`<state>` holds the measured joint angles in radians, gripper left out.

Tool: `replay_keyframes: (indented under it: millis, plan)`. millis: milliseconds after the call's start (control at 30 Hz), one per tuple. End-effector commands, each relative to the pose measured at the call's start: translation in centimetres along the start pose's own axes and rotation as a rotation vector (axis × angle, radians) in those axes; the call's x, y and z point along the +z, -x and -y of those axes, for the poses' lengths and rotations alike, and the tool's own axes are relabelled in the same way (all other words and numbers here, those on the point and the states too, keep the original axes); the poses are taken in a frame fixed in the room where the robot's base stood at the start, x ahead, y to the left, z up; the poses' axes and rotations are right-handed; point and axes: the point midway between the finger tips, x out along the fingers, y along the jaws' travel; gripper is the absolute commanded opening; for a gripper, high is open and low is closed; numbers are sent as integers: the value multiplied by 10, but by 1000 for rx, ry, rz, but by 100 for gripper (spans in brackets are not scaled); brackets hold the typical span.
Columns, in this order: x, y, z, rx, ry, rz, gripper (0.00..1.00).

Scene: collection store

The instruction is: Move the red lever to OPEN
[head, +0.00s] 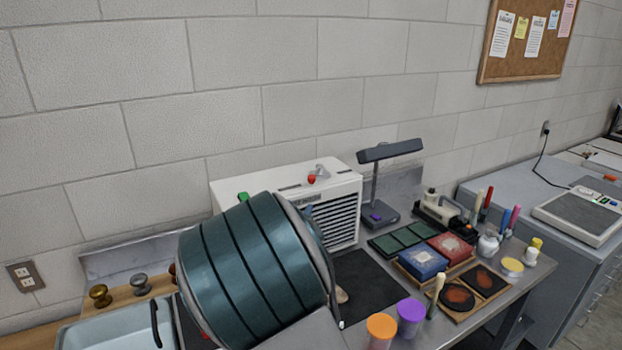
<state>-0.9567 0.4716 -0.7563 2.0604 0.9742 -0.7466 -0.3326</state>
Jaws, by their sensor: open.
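A white box-shaped unit (262,182) with a dark slatted grille on its right side stands against the wall, at the middle of the head view. A small red part (311,179), which looks like the red lever, is on its top near the right end. A small grey fitting (320,170) is beside it. No OPEN marking can be read, and the lever's setting cannot be told. The unit's lower front is hidden behind a large ribbed teal shape close to the camera. My gripper's fingers cannot be made out.
A green part (243,197) is on the unit's left top. A dark desk lamp (380,213) stands right of the unit. Orange-lidded (381,326) and purple-lidded (411,312) jars stand near the front edge. A dark mat (372,285) is largely clear.

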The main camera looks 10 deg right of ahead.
Motion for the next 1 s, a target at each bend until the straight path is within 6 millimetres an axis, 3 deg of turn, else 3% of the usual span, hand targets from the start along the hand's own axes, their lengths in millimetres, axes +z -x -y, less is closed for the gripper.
replay_keyframes:
  millis: [167, 333, 800, 1000]
  plan:
    - [-15, 2, 6, 43, 20, -98, 41]
    - [-20, -12, 5, 51, 23, -112, 41]
    - [-30, -103, 0, 50, 24, -108, 41]
    - [-31, -126, 0, 47, 22, -107, 41]
